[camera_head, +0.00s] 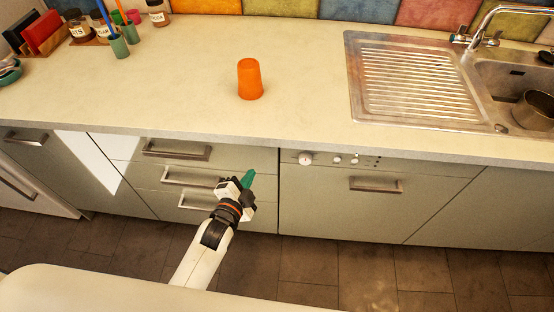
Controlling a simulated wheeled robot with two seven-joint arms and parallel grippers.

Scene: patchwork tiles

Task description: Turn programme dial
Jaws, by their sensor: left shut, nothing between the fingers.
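The programme dial (305,159) is a round pale knob at the left end of the dishwasher's control strip, just under the counter edge. My left gripper (249,178) has green fingertips and is shut and empty. It is in front of the drawers, left of the dial and lower in the picture, apart from it. My right gripper is not in view.
The dishwasher front (340,205) has a bar handle (376,185). Drawer handles (190,177) stick out behind my left gripper. An orange cup (250,80) stands upside down on the counter (190,85). A sink (500,75) holding a pot (534,110) is at right.

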